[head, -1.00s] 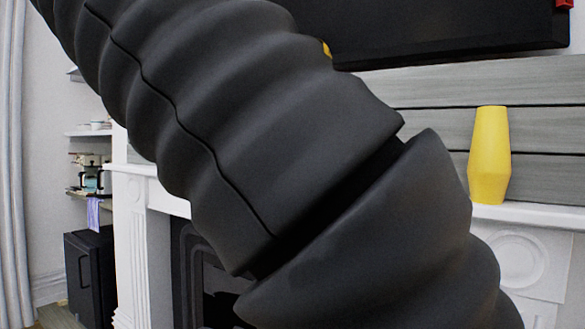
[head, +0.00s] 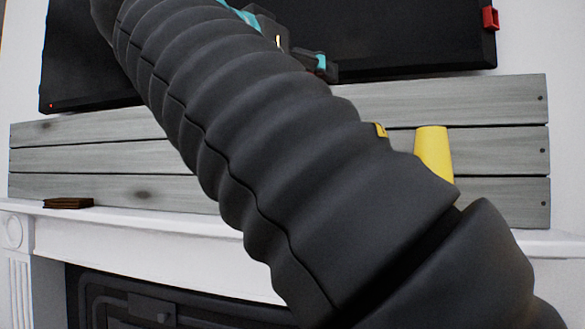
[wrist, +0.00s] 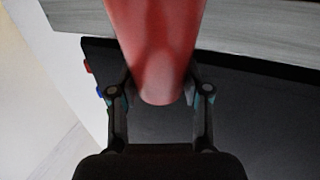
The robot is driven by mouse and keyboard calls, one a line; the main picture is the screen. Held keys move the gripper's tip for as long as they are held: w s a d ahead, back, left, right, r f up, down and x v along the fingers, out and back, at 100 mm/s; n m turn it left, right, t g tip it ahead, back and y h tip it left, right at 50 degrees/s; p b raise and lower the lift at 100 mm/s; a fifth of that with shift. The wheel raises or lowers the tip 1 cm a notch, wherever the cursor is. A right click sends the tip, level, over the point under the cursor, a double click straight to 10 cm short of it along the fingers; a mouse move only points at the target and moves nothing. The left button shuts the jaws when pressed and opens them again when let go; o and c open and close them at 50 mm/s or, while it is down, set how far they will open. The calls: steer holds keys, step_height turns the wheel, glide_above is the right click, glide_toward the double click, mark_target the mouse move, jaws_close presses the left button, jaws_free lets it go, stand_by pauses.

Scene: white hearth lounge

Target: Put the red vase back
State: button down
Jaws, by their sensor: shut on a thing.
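In the wrist view, my gripper (wrist: 160,92) is shut on the red vase (wrist: 155,45), with a finger on each side. The vase's rounded end lies between the fingers and the rest runs out of the top of the picture. In the head view, part of my gripper (head: 318,66) shows high up, in front of the black screen. I cannot make out the red vase in the head view; my dark ribbed arm covers much of the middle. A yellow vase (head: 433,150) stands on the white mantel (head: 130,235), its lower part hidden by my arm.
A black wall screen (head: 400,35) hangs above grey wooden boards (head: 90,160). A small dark brown stack (head: 68,203) lies on the mantel at left. The mantel between that stack and my arm looks clear. A red piece (head: 490,18) is at the screen's right edge.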

steer(key=w+a+f+b, duration=0.1)
steer(key=w+a+f, duration=0.1)
steer(key=w+f, duration=0.7)
steer(key=shift+f, duration=0.2)
steer(key=shift+a, duration=0.1)
steer(key=shift+f+b, duration=0.15)
steer(key=shift+b, duration=0.25)
steer(key=c, duration=0.5)
jaws_free()
steer(key=shift+c, duration=0.2)
steer(key=v, duration=1.2)
